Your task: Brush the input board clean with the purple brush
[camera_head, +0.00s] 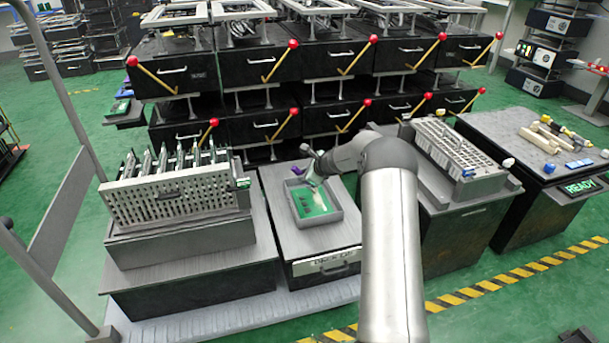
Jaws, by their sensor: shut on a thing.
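The input board is a green board (305,203) with a pale patch on its right part. It lies in a grey tray (347,219) on the middle bench. The purple brush (299,171) shows as a small purple piece at the tray's far edge. My gripper (312,178) is shut on the brush, above the far part of the board. My arm comes in from the right and front. The brush's bristle end is small, and I cannot tell whether it touches the board.
A perforated grey rack (175,198) with several upright boards stands on the left bench. A grey slotted tray (455,150) stands to the right. Black fixtures with red-knobbed yellow levers (282,60) line the back. A bench (540,135) with loose parts is at far right.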

